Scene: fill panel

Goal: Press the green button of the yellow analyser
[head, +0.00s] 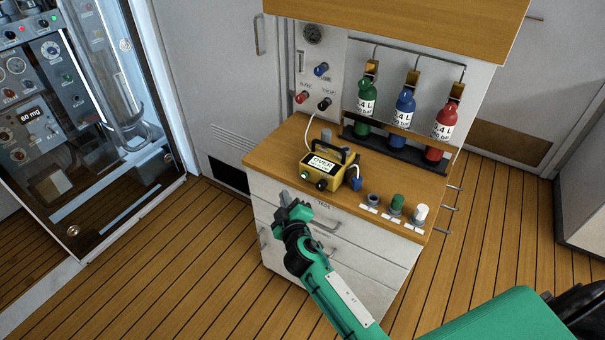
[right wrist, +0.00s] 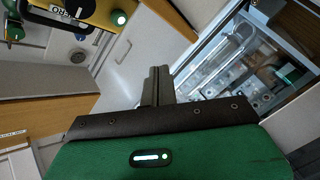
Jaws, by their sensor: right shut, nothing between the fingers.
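The yellow analyser (head: 328,172) stands on the wooden worktop, with a black handle on top and a white display reading "OVER". Its green button (head: 305,172) is on the front face, left of a dark knob (head: 321,184). In the right wrist view the analyser (right wrist: 48,20) is cut off at the upper left, and the green button (right wrist: 118,18) shows with a pale rim. My right gripper (head: 284,196) is shut and empty, in front of the cabinet and apart from the button. Its closed fingers (right wrist: 158,85) point upward in the wrist view. My left gripper is not in view.
The worktop (head: 275,155) also holds a blue plug beside the analyser and several small fittings (head: 396,204) at the right. Green, blue and red bottles (head: 404,112) stand behind. The glass-fronted cabinet (head: 95,110) is at the left.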

